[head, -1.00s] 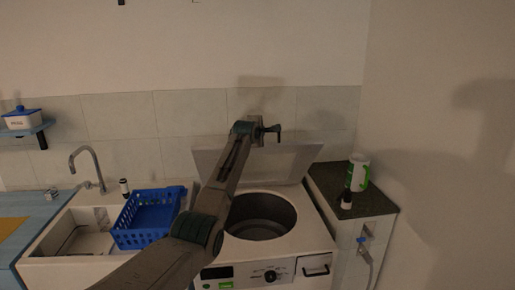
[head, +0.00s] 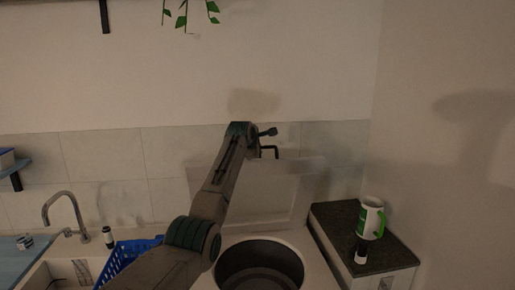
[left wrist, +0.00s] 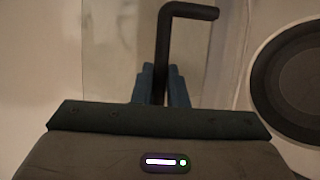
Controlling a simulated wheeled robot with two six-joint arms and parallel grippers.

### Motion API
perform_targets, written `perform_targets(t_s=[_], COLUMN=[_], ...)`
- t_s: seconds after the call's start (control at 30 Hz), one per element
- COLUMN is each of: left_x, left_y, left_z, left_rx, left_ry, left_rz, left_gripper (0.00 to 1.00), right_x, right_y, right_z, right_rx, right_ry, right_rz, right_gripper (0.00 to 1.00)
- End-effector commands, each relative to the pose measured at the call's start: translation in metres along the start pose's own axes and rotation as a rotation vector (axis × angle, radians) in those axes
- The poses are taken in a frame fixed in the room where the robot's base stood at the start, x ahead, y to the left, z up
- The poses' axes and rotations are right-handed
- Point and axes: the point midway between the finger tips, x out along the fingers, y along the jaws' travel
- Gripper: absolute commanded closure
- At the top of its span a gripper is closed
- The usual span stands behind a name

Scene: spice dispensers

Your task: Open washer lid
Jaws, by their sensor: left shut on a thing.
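The washer lid (head: 245,195) is a pale panel standing raised behind the round dark drum opening (head: 260,268) of the white washer. My left gripper (head: 264,143) is at the lid's top edge. In the left wrist view, my left gripper (left wrist: 161,78) is shut on a dark bent rod (left wrist: 163,45), whose end turns off to the right. The drum opening's dark rim (left wrist: 262,85) shows at the right there. Whether the rod touches the lid I cannot tell. My right gripper is not in view.
At left are a blue basket (head: 125,262), a sink tap (head: 62,205) and another small bottle (head: 108,238). A tiled wall stands close behind the lid.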

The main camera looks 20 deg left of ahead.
Motion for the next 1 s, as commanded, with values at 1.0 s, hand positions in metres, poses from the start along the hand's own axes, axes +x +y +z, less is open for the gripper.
perform_targets(t_s=[1.0], left_x=[-0.038], left_y=[-0.004], left_z=[-0.003], left_rx=[0.001], left_ry=[0.002], left_rz=[0.002], left_gripper=[0.79], right_x=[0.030], right_y=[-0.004], right_z=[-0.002], right_rx=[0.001], right_ry=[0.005], right_rz=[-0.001], right_gripper=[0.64])
